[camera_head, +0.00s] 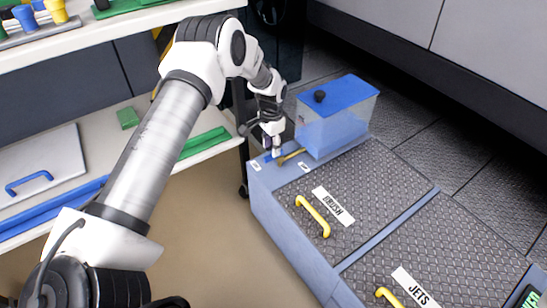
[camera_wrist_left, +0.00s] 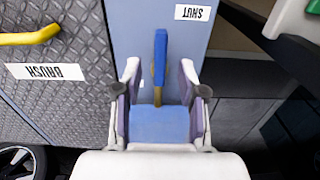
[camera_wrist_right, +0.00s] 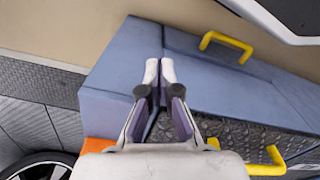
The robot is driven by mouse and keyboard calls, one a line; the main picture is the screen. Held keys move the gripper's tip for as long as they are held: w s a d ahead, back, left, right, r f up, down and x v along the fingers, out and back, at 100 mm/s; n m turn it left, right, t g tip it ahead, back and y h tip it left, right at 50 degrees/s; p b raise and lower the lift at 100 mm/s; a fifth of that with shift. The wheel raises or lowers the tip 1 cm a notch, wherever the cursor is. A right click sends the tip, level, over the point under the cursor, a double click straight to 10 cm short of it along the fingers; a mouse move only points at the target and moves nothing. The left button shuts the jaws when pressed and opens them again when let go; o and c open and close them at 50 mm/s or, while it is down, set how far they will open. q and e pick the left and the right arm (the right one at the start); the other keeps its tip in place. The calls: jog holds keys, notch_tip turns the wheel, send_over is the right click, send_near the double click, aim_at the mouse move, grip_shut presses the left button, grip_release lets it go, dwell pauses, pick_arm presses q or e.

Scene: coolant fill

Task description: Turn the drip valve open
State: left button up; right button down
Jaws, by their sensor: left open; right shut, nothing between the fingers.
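The drip valve's blue lever (camera_wrist_left: 160,58) lies between the open fingers of my left gripper (camera_wrist_left: 159,75) in the left wrist view, with gaps on both sides. A small brass stem shows at its near end, beside a blue block (camera_wrist_left: 160,125). A "SHUT" label (camera_wrist_left: 193,12) is right of the lever's far end. In the head view my left gripper (camera_head: 273,150) is low at the machine's corner, partly covering the valve, beside a brass spout (camera_head: 291,157). My right gripper (camera_wrist_right: 160,72) is shut and empty, over the machine's blue casing in the right wrist view.
A clear tank (camera_head: 338,125) with a blue lid stands just right of the valve. Hatches labelled "BRUSH" (camera_head: 333,206) and "JETS" (camera_head: 415,286) have yellow handles (camera_head: 313,216). A workbench (camera_head: 90,160) with a green block (camera_head: 128,118) stands at left, behind my left arm.

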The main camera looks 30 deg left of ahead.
pick_arm(q)
notch_tip(320, 180, down, 4)
jog(key=shift+r+b, duration=0.25)
jog(key=shift+b, duration=0.15)
grip_shut()
jog(key=shift+s+r, duration=0.1)
